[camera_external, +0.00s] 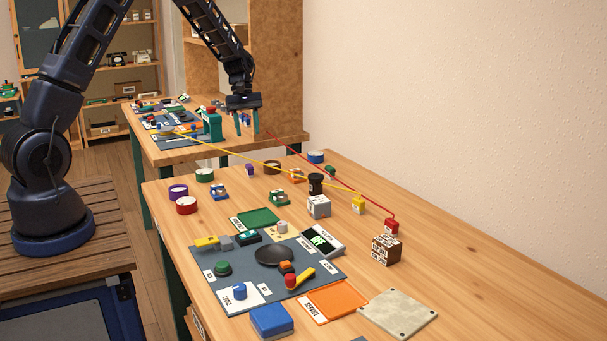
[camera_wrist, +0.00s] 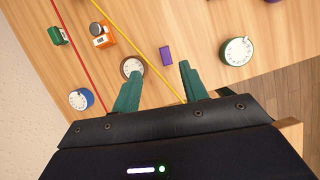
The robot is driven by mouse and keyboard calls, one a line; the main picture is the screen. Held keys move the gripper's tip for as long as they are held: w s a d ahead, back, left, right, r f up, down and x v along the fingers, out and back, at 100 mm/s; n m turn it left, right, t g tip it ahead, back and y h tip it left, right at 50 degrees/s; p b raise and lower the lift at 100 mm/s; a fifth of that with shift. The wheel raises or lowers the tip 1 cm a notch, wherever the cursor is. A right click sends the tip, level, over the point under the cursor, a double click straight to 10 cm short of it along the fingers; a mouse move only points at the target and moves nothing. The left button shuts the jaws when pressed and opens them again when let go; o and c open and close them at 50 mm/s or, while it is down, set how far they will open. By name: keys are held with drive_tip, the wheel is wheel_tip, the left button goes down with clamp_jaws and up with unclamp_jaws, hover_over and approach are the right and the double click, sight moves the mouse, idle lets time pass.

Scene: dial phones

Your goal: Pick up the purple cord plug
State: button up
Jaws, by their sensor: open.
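A small purple block, which looks like the purple cord plug (camera_external: 249,170), stands on the near table towards its far end. In the wrist view the purple plug (camera_wrist: 165,55) lies just beyond my fingertips, between their lines and closer to the right finger. My gripper (camera_external: 246,127) hangs above and beyond the table's far end, with its fingers pointing down. In the wrist view my gripper (camera_wrist: 159,72) has its two green fingers apart with nothing held between them. I see no cord on the purple plug.
A yellow cord (camera_external: 230,149) and a red cord (camera_external: 330,177) stretch across the table; the yellow one passes close to my fingers in the wrist view. A brown dial (camera_external: 271,167), a green dial (camera_external: 204,175) and an orange block (camera_external: 297,175) stand near the plug.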

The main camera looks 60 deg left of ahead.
sight(249, 165)
drive_tip(key=shift+n, duration=0.4)
drive_tip(key=f, duration=0.7)
drive_tip(key=shift+w+d+f, duration=0.1)
drive_tip(key=shift+d+f, duration=0.2)
drive_tip(key=shift+d, duration=0.05)
drive_tip(key=shift+s+x, duration=0.2)
drive_tip(key=shift+x, duration=1.15)
drive_tip(key=shift+s+x, duration=0.15)
drive_tip(key=shift+x, duration=1.15)
drive_tip(key=shift+a, duration=0.1)
clamp_jaws()
